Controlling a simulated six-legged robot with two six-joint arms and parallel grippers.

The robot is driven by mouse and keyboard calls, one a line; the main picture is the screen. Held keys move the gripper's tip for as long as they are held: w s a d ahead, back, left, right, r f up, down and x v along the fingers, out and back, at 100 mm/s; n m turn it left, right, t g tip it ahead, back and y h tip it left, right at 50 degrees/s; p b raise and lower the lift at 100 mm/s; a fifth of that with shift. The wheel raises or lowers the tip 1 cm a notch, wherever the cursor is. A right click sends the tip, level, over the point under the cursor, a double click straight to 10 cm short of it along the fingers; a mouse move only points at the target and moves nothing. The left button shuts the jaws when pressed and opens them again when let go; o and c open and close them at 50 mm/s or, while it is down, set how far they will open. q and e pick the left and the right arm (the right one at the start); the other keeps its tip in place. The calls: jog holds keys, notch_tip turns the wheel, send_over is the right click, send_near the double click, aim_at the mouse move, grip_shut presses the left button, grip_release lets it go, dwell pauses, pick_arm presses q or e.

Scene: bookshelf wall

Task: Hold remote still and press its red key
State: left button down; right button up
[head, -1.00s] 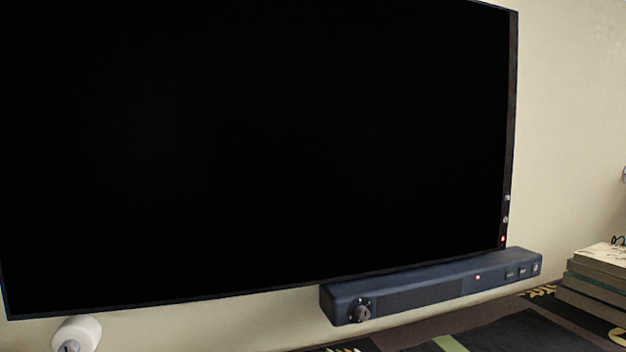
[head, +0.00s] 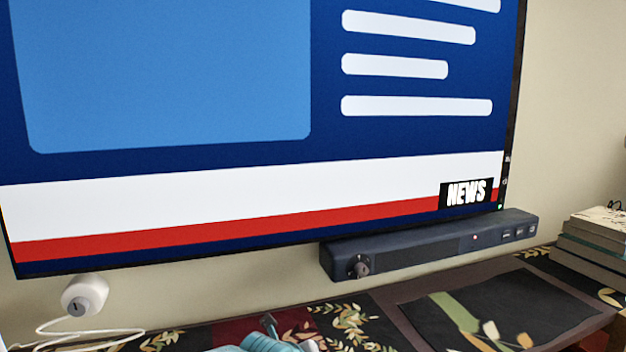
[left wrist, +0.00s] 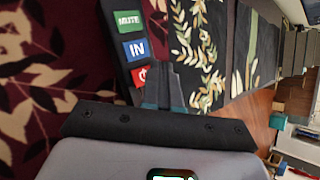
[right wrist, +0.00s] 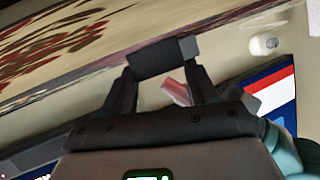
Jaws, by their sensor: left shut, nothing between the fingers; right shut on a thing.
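The remote (left wrist: 120,40) is a dark bar in the left wrist view, with a green MUTE key, a blue IN key and a red key (left wrist: 140,76). My left gripper (left wrist: 158,82) is shut and empty, its tips right beside the red key and partly covering it. I cannot tell whether they touch the key. In the right wrist view my right gripper (right wrist: 160,72) is shut on a dark block-like end of the remote (right wrist: 163,58). The screen (head: 170,80) on the wall is lit and shows a NEWS picture.
A dark blue soundbar (head: 430,248) is below the screen. A white round device (head: 84,296) with a cable is at the left. A stack of books (head: 592,245) stands at the right. A dark mat (head: 520,310) lies on the patterned surface in front.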

jog(key=shift+f, duration=0.2)
pick_arm(q)
notch_tip(320, 180, up, 6)
dwell(0.5)
dwell(0.8)
